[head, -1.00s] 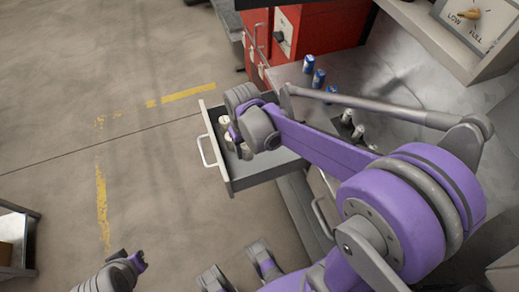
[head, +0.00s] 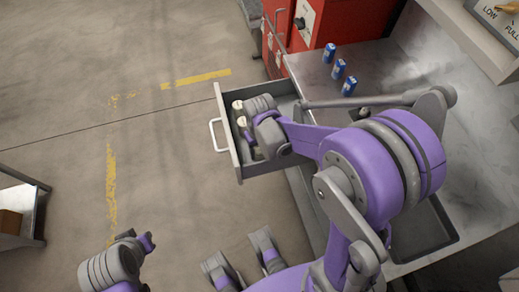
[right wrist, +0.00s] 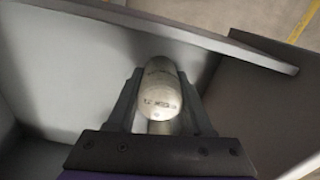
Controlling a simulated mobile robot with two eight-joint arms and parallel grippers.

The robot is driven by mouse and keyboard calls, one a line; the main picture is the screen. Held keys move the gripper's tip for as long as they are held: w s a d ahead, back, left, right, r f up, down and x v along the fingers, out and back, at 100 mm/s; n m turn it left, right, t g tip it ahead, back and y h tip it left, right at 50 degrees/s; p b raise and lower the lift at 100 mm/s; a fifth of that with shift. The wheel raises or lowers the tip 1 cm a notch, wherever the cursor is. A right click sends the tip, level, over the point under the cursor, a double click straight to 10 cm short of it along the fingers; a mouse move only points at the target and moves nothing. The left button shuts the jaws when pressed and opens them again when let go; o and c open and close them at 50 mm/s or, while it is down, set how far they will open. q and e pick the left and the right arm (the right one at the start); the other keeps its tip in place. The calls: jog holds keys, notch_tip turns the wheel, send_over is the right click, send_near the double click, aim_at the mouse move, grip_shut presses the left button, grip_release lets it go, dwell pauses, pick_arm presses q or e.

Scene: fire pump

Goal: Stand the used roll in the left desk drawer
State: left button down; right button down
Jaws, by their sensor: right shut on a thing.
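The left desk drawer (head: 229,140) is pulled open in the head view, a grey box with a pale handle at its front. My right gripper (head: 258,150) is inside it, low between its walls. In the right wrist view the right gripper (right wrist: 160,100) is shut on a pale round roll (right wrist: 158,95) with small dark print. The drawer walls surround it; I cannot tell whether the roll touches the floor. Two cream-topped cylinders show beside the gripper in the head view, the upper one (head: 238,104) clear. My left arm's end (head: 147,243) is at lower left, its fingers unclear.
Several blue cans, one of them nearest the drawer (head: 349,86), stand on the metal counter (head: 380,70). A red cabinet (head: 325,20) stands behind the drawer. A cart (head: 20,205) is at far left. The floor left of the drawer is clear.

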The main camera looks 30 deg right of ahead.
jog(key=shift+c, duration=1.5)
grip_release()
jog(key=shift+f, duration=0.1)
notch_tip(320, 180, up, 12)
jog(key=p, duration=0.2)
jog(key=shift+p, duration=0.4)
jog(key=s+a+r+n+t, duration=0.1)
jog(key=s+a+t, duration=0.2)
jog(key=s, duration=0.8)
jog(key=shift+s+a+t, duration=0.15)
jog(key=shift+s+t, duration=0.1)
jog(key=shift+t, duration=0.75)
